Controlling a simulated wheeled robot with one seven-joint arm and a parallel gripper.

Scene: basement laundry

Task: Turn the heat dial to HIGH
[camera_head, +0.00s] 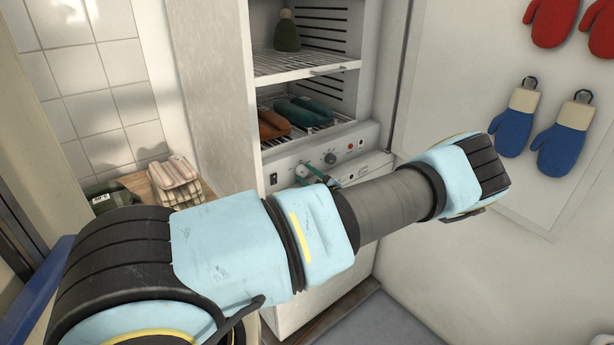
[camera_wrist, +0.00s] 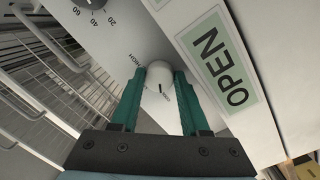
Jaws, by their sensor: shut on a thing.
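The heat dial (camera_wrist: 158,80) is a white round knob on the pale control panel, with a short dark line on its face. My gripper (camera_wrist: 158,73) has its two teal fingers on either side of the dial, closed on it. The lettering HIGH (camera_wrist: 133,66) is on the panel just left of the dial in the wrist view. The dark line does not point at that lettering; it points toward the lower right. In the head view my gripper (camera_head: 314,173) is at the cabinet's control panel, partly hidden by my arm.
A black numbered dial (camera_wrist: 92,3) is near the heat dial. A green OPEN sign (camera_wrist: 215,60) is on the right in the wrist view. The open cabinet (camera_head: 305,70) has wire racks holding orange shoes (camera_head: 272,124) and teal shoes (camera_head: 304,112). Blue mittens (camera_head: 562,148) hang at right.

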